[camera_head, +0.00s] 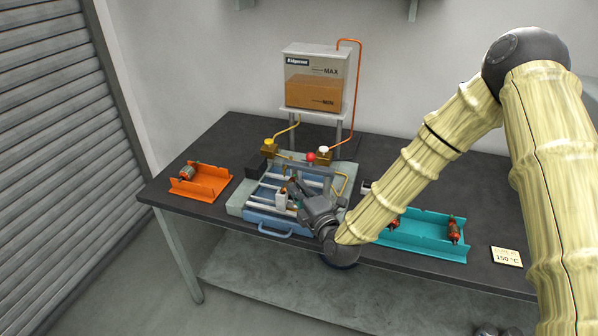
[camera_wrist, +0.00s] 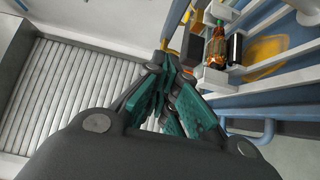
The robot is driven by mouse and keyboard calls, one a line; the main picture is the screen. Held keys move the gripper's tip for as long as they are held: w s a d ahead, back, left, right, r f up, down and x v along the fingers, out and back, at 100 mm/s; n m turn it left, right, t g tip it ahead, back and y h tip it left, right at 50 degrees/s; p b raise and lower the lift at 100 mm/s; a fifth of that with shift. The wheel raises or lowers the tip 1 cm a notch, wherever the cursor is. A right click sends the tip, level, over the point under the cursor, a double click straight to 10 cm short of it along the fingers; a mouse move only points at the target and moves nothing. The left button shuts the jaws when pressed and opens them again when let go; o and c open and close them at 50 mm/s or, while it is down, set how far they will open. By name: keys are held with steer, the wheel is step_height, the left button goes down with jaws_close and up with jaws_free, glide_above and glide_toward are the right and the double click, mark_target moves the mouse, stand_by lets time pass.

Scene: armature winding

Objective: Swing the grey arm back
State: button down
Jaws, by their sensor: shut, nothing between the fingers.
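The fixture (camera_head: 240,203) stands in the middle of the dark table, with grey rails and bars over a blue tray (camera_head: 262,222). A red ball knob (camera_head: 311,157) sits at its back. I cannot tell for sure which of the grey bars is the swinging arm. My gripper (camera_head: 290,186) is low over the fixture and hides part of it. In the wrist view its teal-padded fingers (camera_wrist: 168,62) are together and empty, beside the rails. An armature with copper winding (camera_wrist: 216,46) sits in a pale holder right of the fingertips. I cannot tell whether the fingers touch anything.
A tank (camera_head: 315,80) on a stand and brass valves are behind the fixture. A note card (camera_head: 507,257) lies at the right. Bare table shows beside the trays.

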steer(key=p, duration=0.2)
glide_toward(291, 166)
steer(key=w+a, duration=0.3)
steer(key=shift+w+d+p, duration=0.35)
steer(key=shift+w+p, duration=0.05)
steer(key=shift+w, duration=0.15)
